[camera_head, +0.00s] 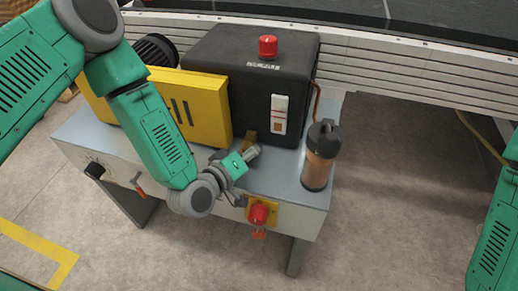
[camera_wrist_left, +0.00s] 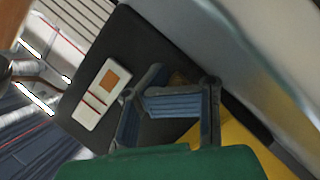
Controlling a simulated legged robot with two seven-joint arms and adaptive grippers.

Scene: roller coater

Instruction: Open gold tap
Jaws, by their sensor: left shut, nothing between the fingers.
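The gold tap (camera_head: 249,138) shows as a small brownish-gold piece at the foot of the black box, just beyond my left gripper (camera_head: 253,151). My gripper partly hides it, and I cannot tell whether they touch. In the left wrist view the left gripper (camera_wrist_left: 172,104) is shut and empty, its blue-grey finger pads together in front of the black box. A small brownish patch, perhaps the tap (camera_wrist_left: 179,79), shows just behind the fingers. The tap's handle position cannot be made out. Only a green part of my right arm shows at the right edge; its gripper is out of view.
The black box (camera_head: 240,62) carries a red button (camera_head: 268,46) and a white switch panel (camera_head: 279,114). A yellow guard (camera_head: 205,100) stands left of it. A brown bottle with a dark lid (camera_head: 320,160) stands right on the grey table (camera_head: 290,185). A red knob (camera_head: 259,213) is on the front.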

